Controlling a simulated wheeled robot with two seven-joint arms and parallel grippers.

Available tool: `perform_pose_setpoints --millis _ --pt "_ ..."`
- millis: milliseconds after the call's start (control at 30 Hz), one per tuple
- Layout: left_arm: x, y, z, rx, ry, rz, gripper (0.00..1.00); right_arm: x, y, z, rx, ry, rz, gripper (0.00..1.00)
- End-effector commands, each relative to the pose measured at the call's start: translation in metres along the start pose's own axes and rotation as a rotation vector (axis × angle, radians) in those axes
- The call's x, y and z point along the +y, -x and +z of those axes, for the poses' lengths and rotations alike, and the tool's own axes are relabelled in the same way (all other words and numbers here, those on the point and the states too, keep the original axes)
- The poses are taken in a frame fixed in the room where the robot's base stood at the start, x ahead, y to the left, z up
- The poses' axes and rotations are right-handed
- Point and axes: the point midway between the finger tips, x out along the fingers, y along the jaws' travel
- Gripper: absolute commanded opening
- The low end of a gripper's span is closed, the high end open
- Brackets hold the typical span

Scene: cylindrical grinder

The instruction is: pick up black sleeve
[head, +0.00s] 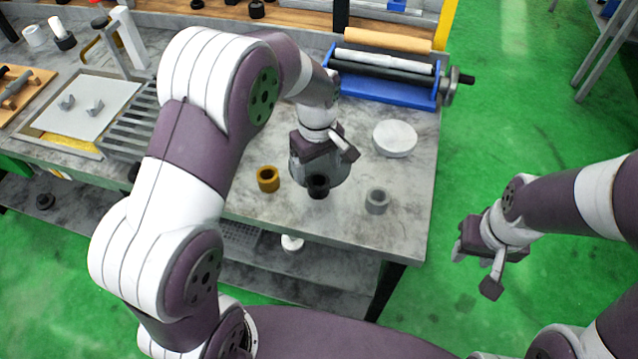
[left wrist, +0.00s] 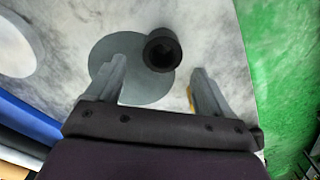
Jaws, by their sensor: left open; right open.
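The black sleeve (head: 318,186) stands near the front of the grey bench, on a flat grey disc (head: 337,172). My left gripper (head: 322,160) is open just behind and above it in the head view. In the left wrist view, the black sleeve (left wrist: 162,50) shows its dark bore and lies between and slightly beyond the two open fingertips (left wrist: 157,66). Whether a finger touches it cannot be told. My right gripper (head: 477,267) is open and empty, off the bench's right side above the green floor.
A bronze sleeve (head: 268,179) stands to the left and a grey sleeve (head: 377,201) to the right. A blue roller stand (head: 385,92) is at the back right, and a slatted grey rack (head: 135,120) is at the left.

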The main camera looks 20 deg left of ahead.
Motion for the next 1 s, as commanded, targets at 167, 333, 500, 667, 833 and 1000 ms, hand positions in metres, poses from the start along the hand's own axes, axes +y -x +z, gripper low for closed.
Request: perform_pose_setpoints --millis 167,333,500,667,833,1000 --pt "-0.003 -0.031 0.007 -0.003 0.000 -0.005 0.82 0.000 0.009 -0.001 0.000 0.000 0.000 0.43" --pt "-0.002 -0.050 0.006 -0.001 0.000 -0.001 0.82 0.000 0.009 -0.001 0.000 0.000 0.000 0.43" --pt "-0.002 -0.050 0.006 0.000 -0.001 -0.001 0.82 0.000 0.009 -0.001 0.000 0.000 0.000 0.43" --pt "-0.002 -0.050 0.006 0.000 -0.001 0.000 0.33 0.000 0.009 -0.001 0.000 0.000 0.000 0.43" --pt "-0.002 -0.049 0.006 0.001 -0.001 0.001 0.05 0.000 0.009 -0.001 0.000 0.000 0.000 0.43" --pt "-0.002 -0.049 0.006 0.000 -0.001 0.001 0.05 0.000 0.009 -0.001 0.000 0.000 0.000 0.43"
